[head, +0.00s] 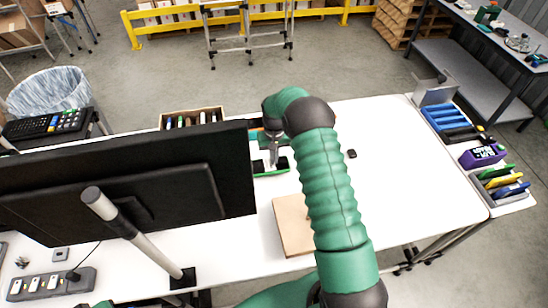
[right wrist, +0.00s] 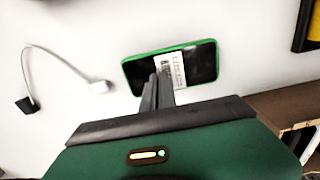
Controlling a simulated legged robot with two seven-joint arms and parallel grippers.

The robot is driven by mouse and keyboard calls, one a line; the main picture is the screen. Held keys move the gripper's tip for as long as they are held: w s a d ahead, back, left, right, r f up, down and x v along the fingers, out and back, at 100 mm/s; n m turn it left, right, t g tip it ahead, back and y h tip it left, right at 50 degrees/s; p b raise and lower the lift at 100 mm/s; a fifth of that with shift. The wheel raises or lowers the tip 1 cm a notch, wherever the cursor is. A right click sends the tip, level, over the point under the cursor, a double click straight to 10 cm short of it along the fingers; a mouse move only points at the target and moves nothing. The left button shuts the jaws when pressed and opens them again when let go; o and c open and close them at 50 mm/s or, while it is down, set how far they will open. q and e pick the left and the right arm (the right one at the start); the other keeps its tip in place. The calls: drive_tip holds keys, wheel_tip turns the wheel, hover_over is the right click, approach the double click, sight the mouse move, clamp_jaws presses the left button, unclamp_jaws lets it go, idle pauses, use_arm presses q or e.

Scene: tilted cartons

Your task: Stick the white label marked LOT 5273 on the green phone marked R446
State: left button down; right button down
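The green phone (right wrist: 203,62) lies on the white table in the right wrist view, green-rimmed with a dark screen. In the head view the phone (head: 272,172) is partly hidden by my gripper. The white label (right wrist: 172,68) shows dark print too small to read and lies over the middle of the phone's screen. I cannot tell whether it touches all along. My right gripper (right wrist: 158,76) points down at the phone, its fingers close together at the label's left edge; it also shows in the head view (head: 272,162). My left gripper is not in view.
A monitor (head: 120,180) stands left of the phone. A tan board (head: 292,225) lies nearer. An open box (head: 192,116) stands behind. Coloured devices in a tray (head: 500,182) and a blue tray (head: 445,117) are at the right. A white cable plug (right wrist: 99,87) lies beside the phone.

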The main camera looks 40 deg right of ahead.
drive_tip(key=c, duration=1.6)
unclamp_jaws()
wheel_tip(320, 180, up, 23)
drive_tip(key=p, duration=0.3)
drive_tip(key=shift+f+p, duration=0.2)
drive_tip(key=shift+p, duration=0.2)
drive_tip(key=shift+w+d, duration=0.1)
